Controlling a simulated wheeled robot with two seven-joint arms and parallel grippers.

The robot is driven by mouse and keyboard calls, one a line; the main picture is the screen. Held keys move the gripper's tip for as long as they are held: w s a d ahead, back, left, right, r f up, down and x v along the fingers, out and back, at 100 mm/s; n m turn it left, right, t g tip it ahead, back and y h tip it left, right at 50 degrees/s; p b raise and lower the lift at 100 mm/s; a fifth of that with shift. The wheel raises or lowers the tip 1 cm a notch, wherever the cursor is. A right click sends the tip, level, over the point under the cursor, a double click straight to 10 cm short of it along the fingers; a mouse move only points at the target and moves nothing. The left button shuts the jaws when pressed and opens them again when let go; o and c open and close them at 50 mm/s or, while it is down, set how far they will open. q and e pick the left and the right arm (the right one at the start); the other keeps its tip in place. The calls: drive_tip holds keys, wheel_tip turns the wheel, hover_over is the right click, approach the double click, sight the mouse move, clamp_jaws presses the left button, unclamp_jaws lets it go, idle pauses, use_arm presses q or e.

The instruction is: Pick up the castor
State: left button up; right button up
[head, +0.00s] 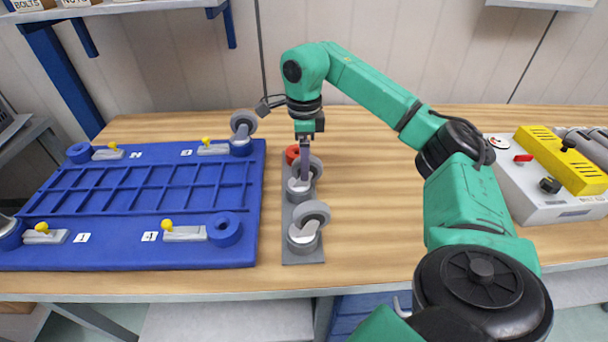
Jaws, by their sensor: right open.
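Two castors with grey wheels and silver bases stand in a row on a narrow grey strip (303,257), the near castor (307,228) and the far castor (298,190). Another castor (242,127) stands in the far right corner socket of the blue board (140,256). A silver piece (6,223) sits at the board's near left corner, cut off by the frame. My left gripper is not in view.
The board has empty ring sockets and several yellow-knobbed clamps. A white and yellow control box (550,205) stands at the right. The wooden table (370,190) is bare between strip and box, below my arm.

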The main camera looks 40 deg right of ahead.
wheel_tip(320, 180, down, 3)
drive_tip(key=shift+s+f+p, duration=0.1)
drive_tip(key=shift+p, duration=0.2)
drive_tip(key=shift+f, duration=0.4)
clamp_jaws()
drive_tip(key=shift+r, duration=0.1)
drive_tip(key=r, duration=0.8)
drive_tip(key=shift+w+r, duration=0.25)
wheel_tip(320, 180, up, 12)
drive_tip(key=p, duration=0.7)
drive_tip(key=shift+f, duration=0.25)
